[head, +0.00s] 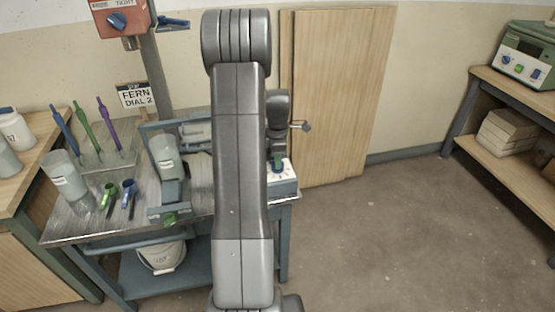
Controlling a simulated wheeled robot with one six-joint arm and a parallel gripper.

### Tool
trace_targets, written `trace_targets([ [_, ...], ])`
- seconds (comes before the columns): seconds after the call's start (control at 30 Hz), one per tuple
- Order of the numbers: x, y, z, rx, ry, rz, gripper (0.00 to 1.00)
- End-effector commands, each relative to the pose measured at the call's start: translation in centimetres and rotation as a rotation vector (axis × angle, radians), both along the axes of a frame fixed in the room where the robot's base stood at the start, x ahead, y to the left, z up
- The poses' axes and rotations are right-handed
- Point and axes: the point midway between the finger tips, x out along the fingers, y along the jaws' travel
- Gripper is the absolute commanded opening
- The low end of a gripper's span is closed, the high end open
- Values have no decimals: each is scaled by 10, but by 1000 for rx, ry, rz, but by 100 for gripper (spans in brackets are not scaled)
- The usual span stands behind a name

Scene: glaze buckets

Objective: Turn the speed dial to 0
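A small box with a white top face and a blue-grey side (284,186) stands at the right end of the metal bench. Dark marks and a small knob show on its white face, most likely the speed dial, but its number is too small to read. My arm stands in front of the bench and hides the box's left part. The dark end of my arm reaches down just above the box, with my gripper (277,151) at or very near the knob. A green part shows there. I cannot tell whether the fingers touch the knob or how far apart they are.
A sign (137,96) reads "FERN DIAL 2". A red mixer head (123,17) with a blue knob is at upper left. Cups (66,176), coloured tools and a clamp with a green knob (170,219) crowd the bench. Another dial unit (524,57) stands far right. The right floor is clear.

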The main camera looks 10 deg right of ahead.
Motion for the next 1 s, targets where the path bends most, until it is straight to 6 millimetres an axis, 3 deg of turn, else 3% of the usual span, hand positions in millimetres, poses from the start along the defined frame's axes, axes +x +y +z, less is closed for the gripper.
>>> trace_targets([
  [0.07,0,0,0,0,0,0,34],
  [0.47,0,0,8,0,-1,-2,35],
  [1.0,0,0,117,0,-3,-1,35],
])
